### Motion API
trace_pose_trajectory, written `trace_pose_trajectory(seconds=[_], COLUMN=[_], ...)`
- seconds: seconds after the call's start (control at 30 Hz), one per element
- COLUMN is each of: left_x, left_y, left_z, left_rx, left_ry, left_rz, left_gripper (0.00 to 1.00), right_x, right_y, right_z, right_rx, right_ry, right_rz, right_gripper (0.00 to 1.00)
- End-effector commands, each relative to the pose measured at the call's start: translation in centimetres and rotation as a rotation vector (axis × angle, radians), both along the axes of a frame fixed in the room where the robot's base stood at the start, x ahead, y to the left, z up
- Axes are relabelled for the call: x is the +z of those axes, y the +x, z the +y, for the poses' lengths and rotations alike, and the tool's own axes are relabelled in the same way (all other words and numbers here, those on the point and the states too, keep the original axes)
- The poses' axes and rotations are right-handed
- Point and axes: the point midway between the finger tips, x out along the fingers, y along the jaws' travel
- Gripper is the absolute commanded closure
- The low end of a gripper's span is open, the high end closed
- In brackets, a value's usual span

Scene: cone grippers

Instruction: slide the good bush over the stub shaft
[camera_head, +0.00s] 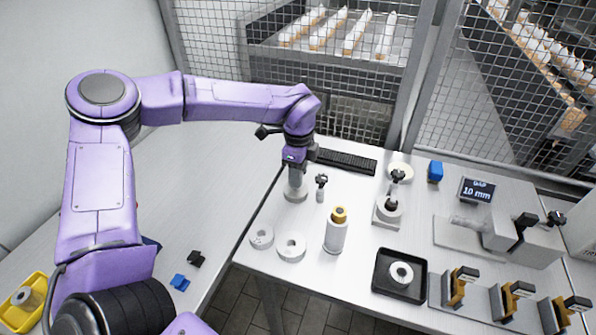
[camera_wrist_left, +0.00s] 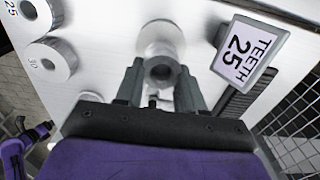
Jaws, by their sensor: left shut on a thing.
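My left gripper (camera_head: 296,168) points down at the back left of the table. In the left wrist view its two fingers (camera_wrist_left: 160,92) are shut on a short grey tube-like bush (camera_wrist_left: 163,72) with a dark round hole. A pale round piece (camera_wrist_left: 160,38) lies just beyond the bush; in the head view a round grey base (camera_head: 296,195) shows below the fingers. I cannot tell whether the bush touches it or sits around a shaft. A bench fixture (camera_head: 490,232) at the right carries a clear horizontal cylinder, possibly the stub shaft. My right gripper is out of view.
Two pale discs (camera_head: 291,246) and a bottle with a yellow top (camera_head: 336,232) stand in front. A black tray (camera_head: 376,284) holds a ring (camera_head: 401,273). A display (camera_head: 478,190) reads GAP 10 mm. Wire mesh bounds the back. Several small clamps line the front right.

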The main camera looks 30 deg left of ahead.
Motion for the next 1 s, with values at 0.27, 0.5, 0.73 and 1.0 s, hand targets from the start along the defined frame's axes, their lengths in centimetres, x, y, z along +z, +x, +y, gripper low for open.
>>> trace_pose_trajectory(seconds=[0.27, 0.5, 0.73, 1.0], left_x=[-0.8, -1.4, -2.0, -2.2], left_y=[0.0, 0.0, 0.0, 0.0], left_z=[0.0, 0.0, 0.0, 0.0], left_rx=[0.0, 0.0, 0.0, 0.0], left_ry=[0.0, 0.0, 0.0, 0.0], left_rz=[0.0, 0.0, 0.0, 0.0], left_gripper=[0.93, 0.93, 0.93, 0.32], right_x=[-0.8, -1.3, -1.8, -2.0], right_y=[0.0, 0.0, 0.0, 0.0], right_z=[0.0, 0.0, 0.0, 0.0], right_rx=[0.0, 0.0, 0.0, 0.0], right_ry=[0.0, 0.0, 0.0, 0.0], right_rz=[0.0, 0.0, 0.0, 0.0], right_gripper=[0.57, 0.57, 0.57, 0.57])
